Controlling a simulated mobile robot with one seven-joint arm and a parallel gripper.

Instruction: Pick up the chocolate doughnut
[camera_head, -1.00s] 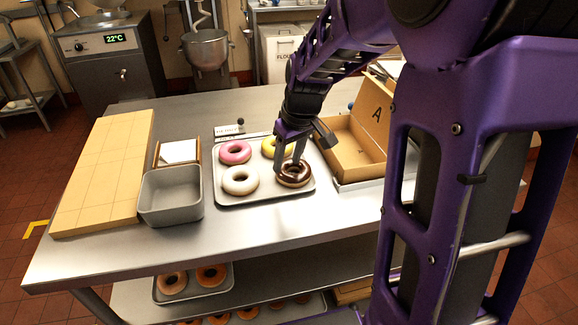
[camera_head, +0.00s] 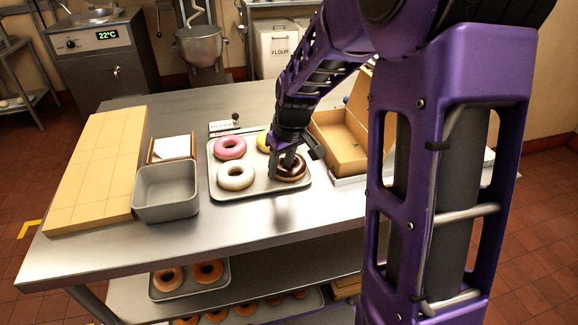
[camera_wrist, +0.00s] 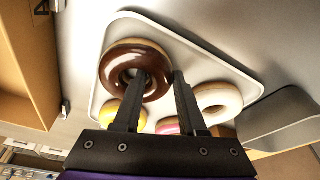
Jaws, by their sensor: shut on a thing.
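The chocolate doughnut (camera_head: 293,166), brown-glazed with a hole, is at the front right of the grey tray (camera_head: 240,198). My gripper (camera_head: 281,170) points down at its left side. In the wrist view the chocolate doughnut (camera_wrist: 120,62) has one finger of my gripper (camera_wrist: 160,78) in its hole and the other against its outer side, so the jaws are shut on its ring. I cannot tell whether it is clear of the tray. A pink doughnut (camera_head: 230,147), a white one (camera_head: 236,177) and a partly hidden yellow one (camera_head: 262,141) share the tray.
An open cardboard box (camera_head: 340,140) stands close right of the tray. A grey bin (camera_head: 166,193) and a wooden board (camera_head: 97,172) are to the left. The steel table front (camera_head: 240,235) is bare. More doughnuts lie on the shelf below.

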